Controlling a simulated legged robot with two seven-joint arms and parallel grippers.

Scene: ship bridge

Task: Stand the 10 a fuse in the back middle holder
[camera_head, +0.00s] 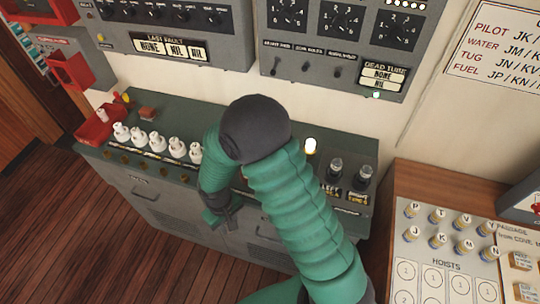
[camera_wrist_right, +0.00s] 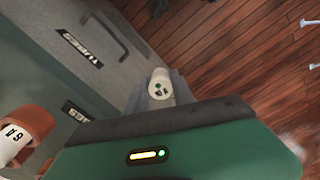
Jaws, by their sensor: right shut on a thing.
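My right gripper (camera_head: 222,214) hangs in front of the green-topped console, low by its drawer fronts. The fuse cannot be made out in the head view. A white piece marked 6 A (camera_wrist_right: 14,150) with an orange-brown part shows at the left of the wrist view. I cannot pick out the back middle holder; my right arm covers the middle of the console top. My left gripper is not in view.
White fuse-like pieces (camera_head: 156,141) stand in a row on the console's left part. A red tray (camera_head: 98,128) is at its left end. A lit lamp (camera_head: 310,146) and two dark tubes (camera_head: 335,169) stand at right. A wooden side table (camera_head: 400,185) adjoins.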

